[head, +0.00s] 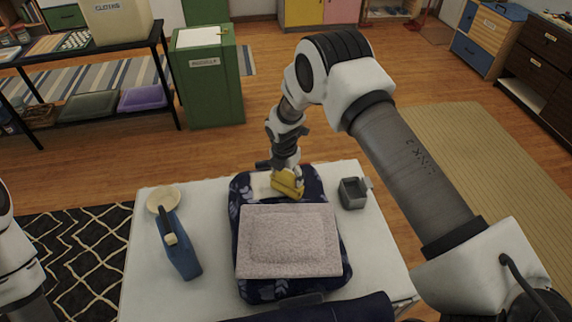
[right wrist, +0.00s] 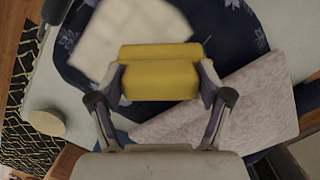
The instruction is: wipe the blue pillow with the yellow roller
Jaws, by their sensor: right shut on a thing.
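The blue pillow (head: 243,199) is dark navy with pale leaf prints and lies on the white table (head: 160,292). It also shows in the right wrist view (right wrist: 225,35). A pinkish-grey, framed rectangular piece (head: 288,240) covers its nearer part, and a whitish cloth-like piece (head: 260,184) lies on its far end. My right gripper (head: 287,177) is shut on the yellow roller (head: 288,185), over the pillow's far end. The roller spans between both fingers in the right wrist view (right wrist: 158,72). Whether it touches the pillow is unclear. My left gripper is out of view.
A small grey box (head: 353,193) stands right of the pillow. A dark navy object (head: 320,309) lies along the near edge. A green cabinet (head: 208,80) stands beyond.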

